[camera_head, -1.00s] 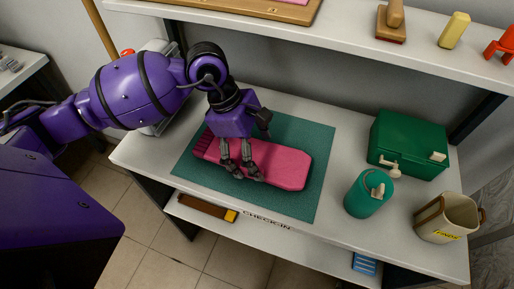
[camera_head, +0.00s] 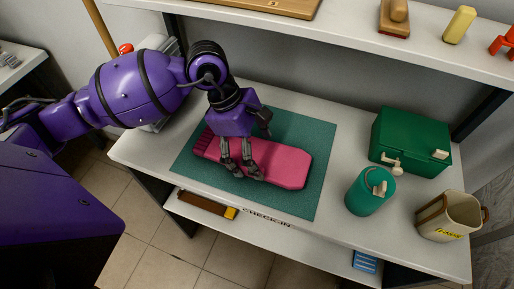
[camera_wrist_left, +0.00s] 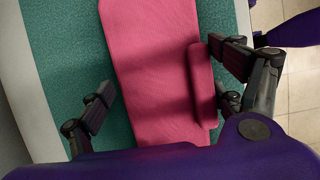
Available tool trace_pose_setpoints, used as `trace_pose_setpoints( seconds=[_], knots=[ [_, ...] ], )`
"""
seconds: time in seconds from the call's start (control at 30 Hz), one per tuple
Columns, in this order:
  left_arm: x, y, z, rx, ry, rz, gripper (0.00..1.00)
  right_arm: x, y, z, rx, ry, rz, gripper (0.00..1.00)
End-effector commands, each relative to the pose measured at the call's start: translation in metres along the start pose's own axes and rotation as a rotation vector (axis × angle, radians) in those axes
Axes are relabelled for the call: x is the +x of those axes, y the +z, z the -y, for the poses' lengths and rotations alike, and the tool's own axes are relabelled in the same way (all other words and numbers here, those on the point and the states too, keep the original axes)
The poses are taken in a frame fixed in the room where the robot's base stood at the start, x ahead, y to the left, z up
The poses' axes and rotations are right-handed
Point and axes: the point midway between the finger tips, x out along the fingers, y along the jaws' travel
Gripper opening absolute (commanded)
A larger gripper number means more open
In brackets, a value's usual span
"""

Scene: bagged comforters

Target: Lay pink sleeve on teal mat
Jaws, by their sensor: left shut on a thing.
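The pink sleeve (camera_head: 286,165) lies flat on the teal mat (camera_head: 307,135), within its edges as far as I can see. Part of the sleeve is hidden by the gripper in the head view. My right gripper is out of view.
A shelf (camera_head: 350,32) with several objects hangs above the back. A lower shelf (camera_head: 270,228) lies beneath the table's front.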

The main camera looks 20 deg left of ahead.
Motion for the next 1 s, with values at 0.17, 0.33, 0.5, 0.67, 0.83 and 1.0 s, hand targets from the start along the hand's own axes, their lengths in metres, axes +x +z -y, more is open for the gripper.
trace_pose_setpoints(
  seconds=[0.17, 0.33, 0.5, 0.67, 0.83, 1.0],
  knots=[
    [0.0025, -0.001, -0.0001, 0.0, 0.0, 0.0, 0.57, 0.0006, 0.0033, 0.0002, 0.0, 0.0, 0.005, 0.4],
    [0.0021, -0.0008, -0.0002, 0.0, 0.001, 0.0, 1.0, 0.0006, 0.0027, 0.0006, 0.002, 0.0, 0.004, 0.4],
    [0.0021, -0.0009, -0.0001, 0.0, 0.001, 0.0, 1.0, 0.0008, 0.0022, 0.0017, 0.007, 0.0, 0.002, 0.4],
    [0.0024, -0.0011, 0.0, 0.0, 0.0, 0.0, 1.0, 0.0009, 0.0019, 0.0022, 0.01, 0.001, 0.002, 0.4],
    [0.0024, -0.001, 0.0, 0.0, 0.0, 0.0, 1.0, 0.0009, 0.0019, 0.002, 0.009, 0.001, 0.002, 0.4],
    [0.0023, -0.001, 0.0, 0.0, 0.0, 0.0, 1.0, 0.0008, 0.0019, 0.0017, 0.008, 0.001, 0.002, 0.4]
  ],
)
